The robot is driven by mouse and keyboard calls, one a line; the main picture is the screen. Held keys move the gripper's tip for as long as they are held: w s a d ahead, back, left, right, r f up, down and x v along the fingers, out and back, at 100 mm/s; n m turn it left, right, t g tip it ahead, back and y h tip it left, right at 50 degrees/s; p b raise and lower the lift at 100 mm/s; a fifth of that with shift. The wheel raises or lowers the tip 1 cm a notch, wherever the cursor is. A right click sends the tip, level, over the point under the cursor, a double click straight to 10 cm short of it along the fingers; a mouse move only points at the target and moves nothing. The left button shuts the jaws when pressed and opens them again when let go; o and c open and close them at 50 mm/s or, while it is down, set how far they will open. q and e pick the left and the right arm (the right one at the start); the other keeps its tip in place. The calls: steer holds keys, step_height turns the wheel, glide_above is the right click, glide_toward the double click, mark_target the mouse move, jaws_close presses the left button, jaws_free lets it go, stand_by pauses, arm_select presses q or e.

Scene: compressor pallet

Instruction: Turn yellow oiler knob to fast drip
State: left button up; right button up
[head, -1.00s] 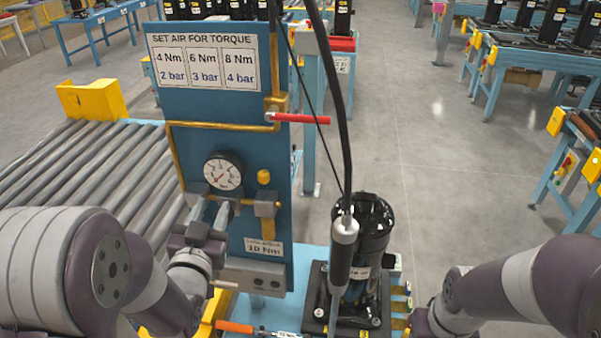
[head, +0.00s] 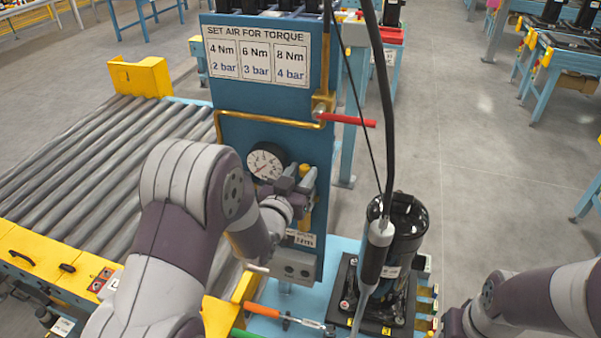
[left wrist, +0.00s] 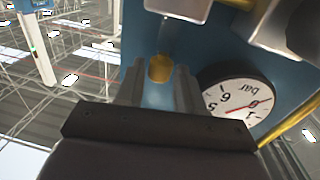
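The yellow oiler knob (left wrist: 160,68) shows in the left wrist view at the tips of my left gripper (left wrist: 159,72), between the two fingers, with narrow gaps on both sides. In the head view the left gripper (head: 299,178) is at the blue panel (head: 270,104), just right of the pressure gauge. There the fingers and wrist largely cover the oiler. The left gripper is open. I cannot tell how deep the knob sits between the fingers. My right arm comes in at the lower right of the head view; its fingers do not show.
The round pressure gauge (head: 266,163) is close beside the left gripper. A red-handled valve (head: 346,119) sticks out above it. A black compressor (head: 407,228) and a hanging tool (head: 376,255) on a hose stand to the right. Rollers (head: 100,150) lie to the left.

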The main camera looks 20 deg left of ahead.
arm_select(q)
jaws_close()
steer(key=shift+d+f, duration=0.1)
steer(key=n+y+b, duration=0.1)
steer(key=y+b, duration=0.1)
steer(key=shift+d+f+n+y, duration=0.1)
steer(key=shift+d+n+y, duration=0.1)
steer(key=shift+n+y, duration=0.15)
steer(key=shift+d+n+y+b, duration=0.2)
steer(key=shift+n+y+b, duration=0.3)
steer(key=shift+n+y, duration=0.4)
steer(key=n+y, duration=0.1)
steer(key=y, duration=0.1)
steer(key=n+y, duration=0.1)
steer(key=shift+d+g+y, duration=0.15)
steer(key=shift+g+y, duration=0.15)
steer(key=shift+y, duration=0.05)
steer(key=shift+w+d+n+g+y, duration=0.15)
steer(key=shift+n+g+y, duration=0.75)
steer(key=shift+y, duration=0.7)
steer(key=shift+r+n, duration=0.2)
steer(key=shift+n, duration=0.05)
